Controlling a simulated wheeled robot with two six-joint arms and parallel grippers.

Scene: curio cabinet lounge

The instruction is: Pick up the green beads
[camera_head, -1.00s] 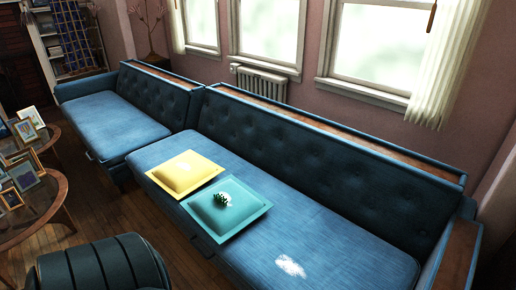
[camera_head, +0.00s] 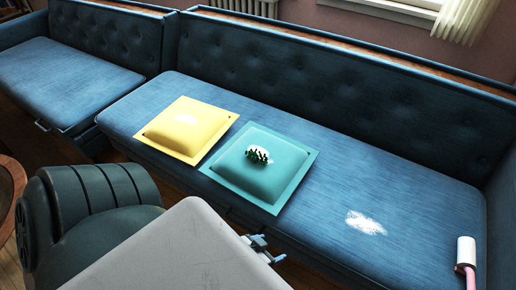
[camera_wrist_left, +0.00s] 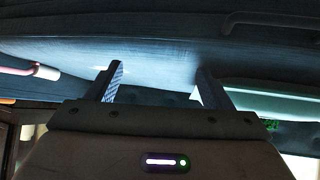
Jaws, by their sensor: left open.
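The green beads (camera_head: 258,155) lie in a small dark green heap on top of the teal cushion (camera_head: 233,181), on the blue sofa seat. A bright white patch shows around them. My left gripper (camera_head: 264,250) is below the cushion in the head view, at the sofa's front edge, apart from the beads. Its two fingers stand apart with nothing between them in the left wrist view (camera_wrist_left: 160,85). A small green spot at the lower right of that view may be the beads. My right gripper is not in view.
A yellow cushion (camera_head: 160,135) lies left of the teal one. A white patch (camera_head: 365,222) and a white roller with a pink handle (camera_head: 466,252) are on the blue sofa (camera_head: 330,190) to the right. A dark green armchair (camera_head: 85,215) stands at the lower left.

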